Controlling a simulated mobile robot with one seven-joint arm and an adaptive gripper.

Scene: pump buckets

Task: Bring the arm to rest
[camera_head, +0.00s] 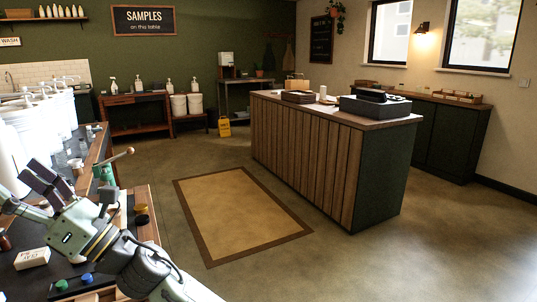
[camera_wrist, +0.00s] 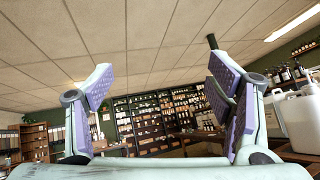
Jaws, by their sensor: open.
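My gripper (camera_head: 50,185) points up and to the left there, clear of the counter top. In the wrist view my gripper (camera_wrist: 160,95) shows its two purple-padded fingers wide apart. Nothing is between them. Beyond the fingers the wrist view shows the ceiling and far shelves (camera_wrist: 160,120) with many bottles.
White pump buckets (camera_head: 35,125) stand on the left counter close behind my gripper. A wood-sided island (camera_head: 300,150) stands right; the mat (camera_head: 240,215) lies on open floor.

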